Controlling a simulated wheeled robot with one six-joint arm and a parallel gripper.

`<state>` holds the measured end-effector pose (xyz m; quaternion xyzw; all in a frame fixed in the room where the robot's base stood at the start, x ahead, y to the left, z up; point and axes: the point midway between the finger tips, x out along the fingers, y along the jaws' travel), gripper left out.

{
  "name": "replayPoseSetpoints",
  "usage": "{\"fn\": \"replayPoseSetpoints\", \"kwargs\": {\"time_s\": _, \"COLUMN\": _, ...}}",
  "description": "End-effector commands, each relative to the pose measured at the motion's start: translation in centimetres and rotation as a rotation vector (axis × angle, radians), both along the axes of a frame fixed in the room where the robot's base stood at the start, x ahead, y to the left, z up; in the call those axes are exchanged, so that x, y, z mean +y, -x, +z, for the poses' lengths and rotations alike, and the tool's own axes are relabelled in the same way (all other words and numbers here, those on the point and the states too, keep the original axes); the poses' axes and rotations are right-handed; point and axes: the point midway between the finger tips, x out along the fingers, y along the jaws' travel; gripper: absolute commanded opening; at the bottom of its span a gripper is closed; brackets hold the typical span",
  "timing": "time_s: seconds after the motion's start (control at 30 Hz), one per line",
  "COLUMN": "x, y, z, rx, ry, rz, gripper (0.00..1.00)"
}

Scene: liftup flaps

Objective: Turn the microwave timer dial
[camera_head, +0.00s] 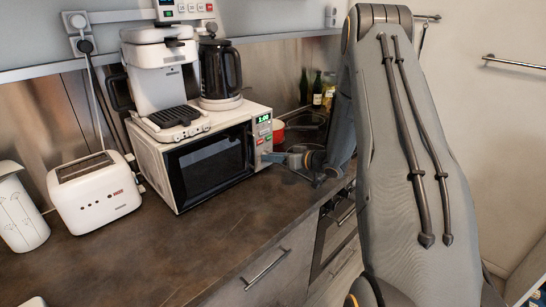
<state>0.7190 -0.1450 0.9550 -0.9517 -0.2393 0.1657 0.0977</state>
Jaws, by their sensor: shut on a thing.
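The white microwave (158,165) with a dark glass door stands on the counter in the middle of the head view. Its control panel (263,135) is at the right end of its front, with a lit green display and small buttons. My gripper (270,157) reaches in from the right and is at the lower part of this panel. It is shut on the timer dial, which is too small and too covered by the gripper to make out. The dial's angle cannot be seen.
A white coffee machine (160,75) and a black kettle (220,72) stand on the microwave. A white toaster (95,195) and canister (20,210) are at left. Bottles (317,88) stand behind my arm. The counter (150,255) in front is clear.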

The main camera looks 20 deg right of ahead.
Motion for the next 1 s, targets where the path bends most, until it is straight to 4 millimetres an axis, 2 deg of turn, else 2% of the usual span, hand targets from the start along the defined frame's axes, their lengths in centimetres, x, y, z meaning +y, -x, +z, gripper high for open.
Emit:
{"fn": "replayPoseSetpoints", "kwargs": {"time_s": 0.3, "x": -0.04, "y": 0.00, "z": -0.10, "rx": 0.047, "ry": -0.113, "rz": 0.001, "gripper": 0.06}}
{"fn": "replayPoseSetpoints", "kwargs": {"time_s": 0.87, "x": -0.02, "y": -0.02, "z": -0.10, "rx": 0.056, "ry": -0.136, "rz": 0.001, "gripper": 0.06}}
{"fn": "replayPoseSetpoints", "kwargs": {"time_s": 0.9, "x": -0.02, "y": -0.02, "z": -0.10, "rx": 0.056, "ry": -0.136, "rz": 0.001, "gripper": 0.35}}
{"fn": "replayPoseSetpoints", "kwargs": {"time_s": 0.97, "x": -0.03, "y": -0.02, "z": -0.09, "rx": 0.056, "ry": -0.136, "rz": 0.001, "gripper": 0.45}}
{"fn": "replayPoseSetpoints", "kwargs": {"time_s": 1.0, "x": -0.04, "y": -0.02, "z": -0.09, "rx": 0.056, "ry": -0.136, "rz": 0.001, "gripper": 0.47}}
